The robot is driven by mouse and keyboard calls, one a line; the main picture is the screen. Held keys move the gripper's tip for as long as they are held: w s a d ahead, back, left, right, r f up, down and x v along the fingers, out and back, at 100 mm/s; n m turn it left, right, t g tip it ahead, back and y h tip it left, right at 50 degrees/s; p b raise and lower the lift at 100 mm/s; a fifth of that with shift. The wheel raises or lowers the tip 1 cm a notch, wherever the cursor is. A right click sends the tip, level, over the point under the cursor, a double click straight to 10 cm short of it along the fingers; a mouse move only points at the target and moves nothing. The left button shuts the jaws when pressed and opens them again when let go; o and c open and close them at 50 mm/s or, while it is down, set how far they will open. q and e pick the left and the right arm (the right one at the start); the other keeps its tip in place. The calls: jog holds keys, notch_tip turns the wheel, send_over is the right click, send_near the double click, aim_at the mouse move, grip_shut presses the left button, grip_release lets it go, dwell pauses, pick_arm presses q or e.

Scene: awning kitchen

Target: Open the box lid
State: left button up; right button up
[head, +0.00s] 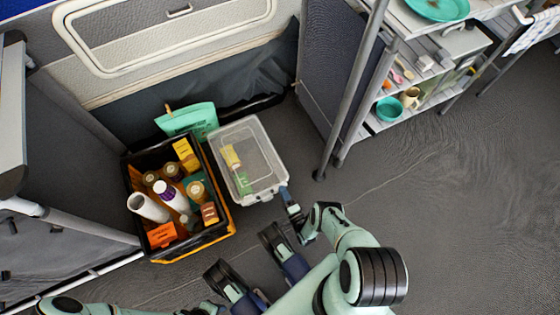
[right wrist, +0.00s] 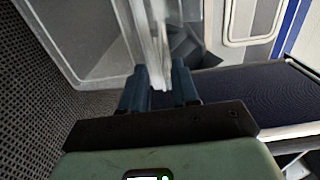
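A clear plastic box (head: 262,165) with a pale translucent lid stands on the floor in the head view, and a few yellow and green things show through it. Its lid looks closed. My right gripper (head: 289,197) is at the box's near right corner. In the right wrist view, a translucent edge of the box lid (right wrist: 157,45) runs down between the two blue fingers of my right gripper (right wrist: 160,88).
A black and orange crate (head: 196,246) full of bottles and packets stands directly left of the box. A teal bag (head: 188,120) is behind it. A metal-framed shelf (head: 425,85) with dishes stands at the upper right. The floor (head: 440,220) at right is clear.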

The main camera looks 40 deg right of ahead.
jog(key=shift+w+d, duration=0.1)
jog(key=shift+w, duration=0.15)
jog(key=shift+s, duration=0.1)
grip_shut()
jog(key=shift+r, duration=0.1)
dwell(1.1)
